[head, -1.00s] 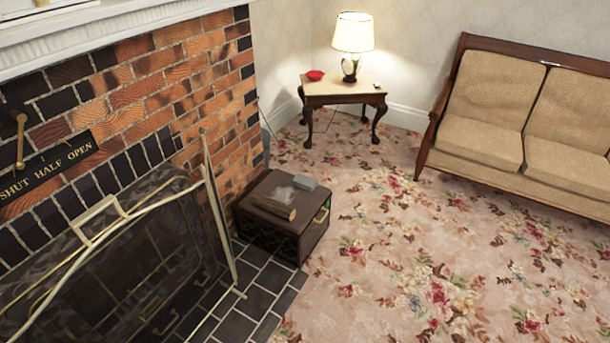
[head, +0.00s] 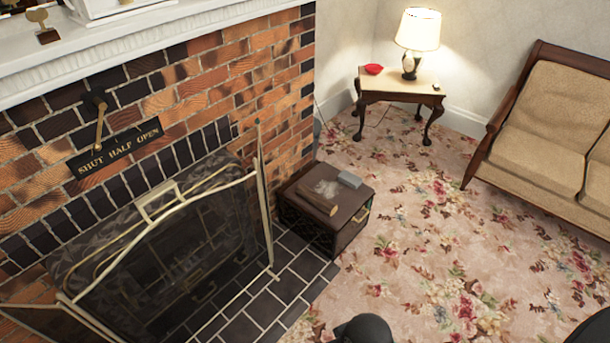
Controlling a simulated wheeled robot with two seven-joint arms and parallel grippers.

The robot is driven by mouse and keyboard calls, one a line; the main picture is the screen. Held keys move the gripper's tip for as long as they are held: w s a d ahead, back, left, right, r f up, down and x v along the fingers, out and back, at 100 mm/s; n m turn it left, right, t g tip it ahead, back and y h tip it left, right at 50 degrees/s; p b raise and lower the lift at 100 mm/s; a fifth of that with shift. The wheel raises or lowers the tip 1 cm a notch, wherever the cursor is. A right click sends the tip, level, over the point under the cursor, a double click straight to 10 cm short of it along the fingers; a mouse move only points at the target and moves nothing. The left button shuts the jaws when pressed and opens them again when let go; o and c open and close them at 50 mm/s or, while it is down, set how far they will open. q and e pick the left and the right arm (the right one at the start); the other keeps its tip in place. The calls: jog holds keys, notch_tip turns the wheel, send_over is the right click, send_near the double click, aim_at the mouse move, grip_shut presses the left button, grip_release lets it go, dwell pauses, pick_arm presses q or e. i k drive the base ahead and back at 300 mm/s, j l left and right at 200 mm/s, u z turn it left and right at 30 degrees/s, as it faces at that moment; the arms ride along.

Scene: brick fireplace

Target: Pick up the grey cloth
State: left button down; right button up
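A crumpled pale grey patch (head: 327,188), which looks like the grey cloth, lies on top of a dark box (head: 350,219) beside the fireplace. A brown log-like piece (head: 317,201) lies in front of it, and a small grey block (head: 349,179) lies to its right. They are small here, so I cannot tell whether the cloth touches them. Neither of my grippers is in view. Dark rounded shapes at the bottom edge seem to be parts of my own body.
A fireplace screen (head: 180,245) stands on the dark tiled hearth (head: 262,308), left of the box. A small table (head: 390,94) with a lamp (head: 417,32) and a red dish (head: 374,69) stands behind. A sofa (head: 545,115) is at right. The floral carpet (head: 440,250) is clear.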

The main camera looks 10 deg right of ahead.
aim_at(347, 178)
jog(key=i+l+u, duration=0.2)
jog(key=l+u, duration=0.15)
jog(key=l, duration=0.3)
jog(key=i+l+u, duration=0.15)
jog(key=l+u, duration=0.2)
jog(key=l, duration=0.3)
jog(key=l+u, duration=0.4)
jog(key=l, duration=2.5)
jog(key=i+u, duration=0.05)
jog(key=i, duration=0.05)
